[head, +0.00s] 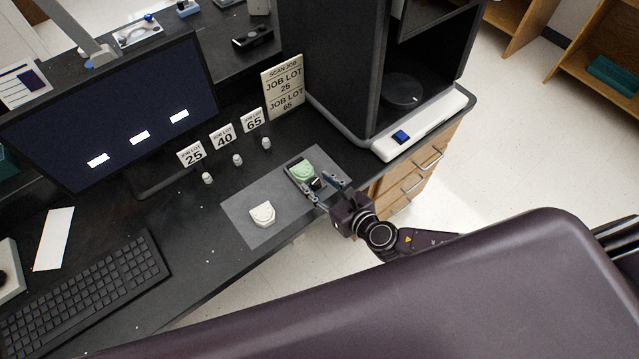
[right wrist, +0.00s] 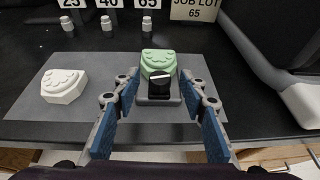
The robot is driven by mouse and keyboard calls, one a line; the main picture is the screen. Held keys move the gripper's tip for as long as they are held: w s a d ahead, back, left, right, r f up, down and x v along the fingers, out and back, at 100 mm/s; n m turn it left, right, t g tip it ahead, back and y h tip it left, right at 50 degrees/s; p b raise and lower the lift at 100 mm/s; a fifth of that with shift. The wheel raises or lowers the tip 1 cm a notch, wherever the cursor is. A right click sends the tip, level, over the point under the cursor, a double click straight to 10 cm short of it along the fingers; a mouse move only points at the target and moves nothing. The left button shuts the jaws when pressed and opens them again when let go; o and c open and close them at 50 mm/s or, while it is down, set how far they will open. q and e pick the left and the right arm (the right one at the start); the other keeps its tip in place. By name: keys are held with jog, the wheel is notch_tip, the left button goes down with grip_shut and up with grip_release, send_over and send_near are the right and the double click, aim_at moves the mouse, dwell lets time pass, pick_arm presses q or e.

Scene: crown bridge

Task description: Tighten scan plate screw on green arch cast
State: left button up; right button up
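The green arch cast (head: 300,170) sits on a dark scan plate (right wrist: 146,99) on the grey mat; it also shows in the right wrist view (right wrist: 158,62). A black screw knob (right wrist: 160,82) with a white line stands at the plate's near side, in front of the cast. My right gripper (head: 326,190) is at the mat's near right edge; in the right wrist view its fingers (right wrist: 162,103) are spread on either side of the knob, apart from it. It is open and empty. My left gripper is not in view.
A white arch cast (head: 262,214) lies on the grey mat (head: 240,207) to the left. Several small white crowns (head: 237,159) stand before number cards (head: 222,134). A scanner (head: 370,140) stands behind right; a monitor (head: 110,115) and keyboard (head: 85,290) are left.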

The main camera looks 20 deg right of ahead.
jog(key=shift+c, duration=0.2)
grip_shut()
jog(key=shift+a+r+m+h+p, duration=0.15)
jog(key=shift+a+m+h+p, duration=0.1)
jog(key=shift+m+h+p, duration=0.5)
jog(key=shift+s+a+m+t+h+p, duration=0.15)
jog(key=shift+m+t+h+p, duration=0.25)
jog(key=shift+m+h, duration=0.4)
jog(key=m+h, duration=0.2)
jog(key=h, duration=0.1)
jog(key=shift+a, duration=0.2)
jog(key=shift+w+a+m+g+h, duration=0.15)
jog(key=shift+m+g+h, duration=0.45)
jog(key=shift+m+h, duration=0.9)
jog(key=shift+w+h, duration=0.1)
jog(key=shift+h, duration=0.15)
